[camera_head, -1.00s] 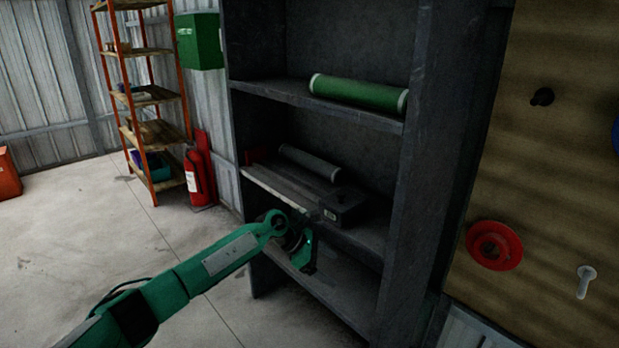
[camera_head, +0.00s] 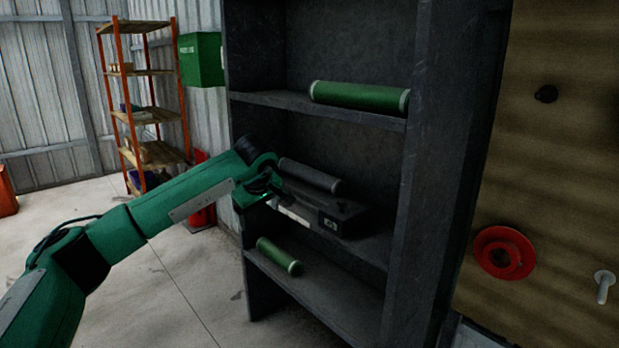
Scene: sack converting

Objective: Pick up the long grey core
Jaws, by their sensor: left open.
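The long grey core (camera_head: 310,175) lies on the middle shelf of the dark rack, behind a dark flat box-like unit (camera_head: 325,212). Its left end is close to my left arm in the picture. My left gripper (camera_head: 280,198) is at the front of the middle shelf, left of the dark unit and in front of the core. It is open and empty. Its fingers are small and dark, partly hidden against the shelf. My right gripper is not in view.
A long green roll (camera_head: 358,95) lies on the upper shelf, and a short green roll (camera_head: 279,256) on the lower shelf. The rack's right upright (camera_head: 425,190) bounds the shelves. A red disc (camera_head: 504,253) hangs on the board at right.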

